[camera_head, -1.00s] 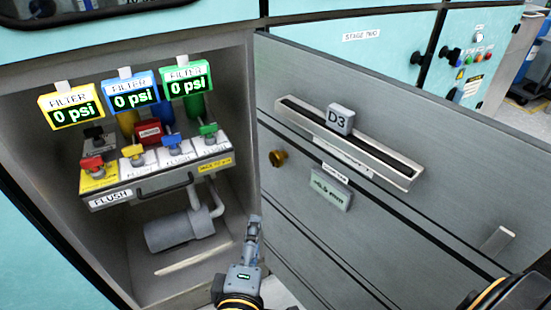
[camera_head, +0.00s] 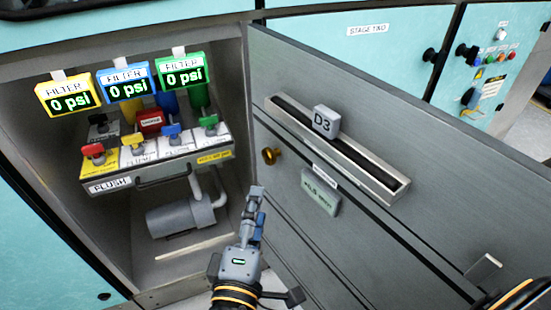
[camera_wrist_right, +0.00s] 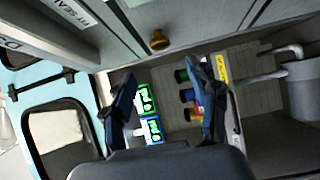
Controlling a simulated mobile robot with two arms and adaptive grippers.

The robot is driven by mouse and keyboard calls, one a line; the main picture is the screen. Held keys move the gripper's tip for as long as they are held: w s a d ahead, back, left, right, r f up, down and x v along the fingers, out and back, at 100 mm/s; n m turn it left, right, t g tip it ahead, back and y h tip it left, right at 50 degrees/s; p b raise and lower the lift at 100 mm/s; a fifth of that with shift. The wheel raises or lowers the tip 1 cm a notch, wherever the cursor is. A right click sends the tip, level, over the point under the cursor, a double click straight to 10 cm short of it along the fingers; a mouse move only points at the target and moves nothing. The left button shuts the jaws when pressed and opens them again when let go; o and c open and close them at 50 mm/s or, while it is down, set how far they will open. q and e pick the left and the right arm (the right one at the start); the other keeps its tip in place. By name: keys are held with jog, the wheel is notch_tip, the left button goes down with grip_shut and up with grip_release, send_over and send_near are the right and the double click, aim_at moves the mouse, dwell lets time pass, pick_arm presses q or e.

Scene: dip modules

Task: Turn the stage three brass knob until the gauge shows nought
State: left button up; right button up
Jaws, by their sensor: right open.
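The brass knob (camera_head: 271,156) sits on the grey inner panel, left of the slotted rail and D3 block. It also shows in the right wrist view (camera_wrist_right: 158,40), beyond the fingertips and above the gap between them. The gauge (camera_head: 320,192) is a small pale display right of and below the knob; it appears to read in mm, but its digits are too blurred to read. My right gripper (camera_head: 257,212) is below the knob, pointing up, apart from it. In the wrist view its two dark fingers (camera_wrist_right: 163,82) are spread and empty. My left gripper is out of view.
The D3 block (camera_head: 326,122) sits on a long rail (camera_head: 389,189) right of the knob. The open cabinet at left holds filter displays (camera_head: 127,82) reading 0 psi and a flush unit (camera_head: 109,185) with coloured valves. A grey cylinder (camera_head: 180,217) lies below.

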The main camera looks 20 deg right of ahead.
aim_at(268, 160)
jog(key=b+x, duration=0.1)
jog(key=x, duration=1.1)
jog(key=shift+w+d+b, duration=0.1)
jog(key=shift+w+b, duration=0.2)
jog(key=shift+w, duration=0.1)
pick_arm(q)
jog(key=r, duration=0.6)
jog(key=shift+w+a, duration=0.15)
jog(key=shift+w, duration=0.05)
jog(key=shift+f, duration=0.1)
pick_arm(e)
jog(key=c, duration=1.2)
jog(key=shift+o, duration=0.2)
jog(key=shift+f, duration=0.1)
